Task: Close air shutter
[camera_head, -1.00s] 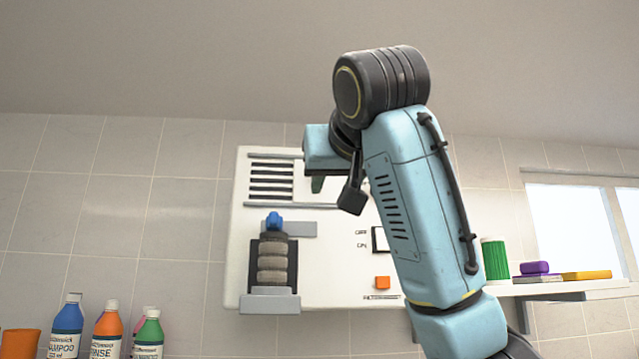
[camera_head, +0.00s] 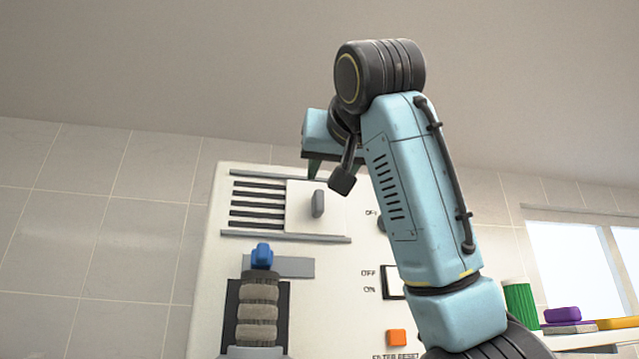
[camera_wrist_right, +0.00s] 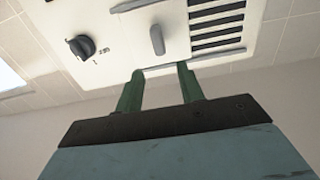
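The air shutter is a white plate (camera_head: 302,207) with an upright grey knob (camera_head: 317,204), set between two grey rails on the wall unit (camera_head: 210,290). Dark vent slats (camera_head: 257,204) lie uncovered to the left of the plate. In the right wrist view the knob (camera_wrist_right: 157,40) stands beyond the fingertips, roughly in line with the gap between them, and the slats (camera_wrist_right: 216,22) are to its right. My right gripper (camera_head: 318,172) is open and empty, close above the knob in the head view; its green fingers (camera_wrist_right: 161,72) appear apart from it. My left gripper is out of view.
An on/off switch (camera_head: 393,282), an orange button (camera_head: 396,337) and a dark dial (camera_wrist_right: 82,47) are on the unit. A shelf at right holds a green container (camera_head: 520,304) and coloured blocks.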

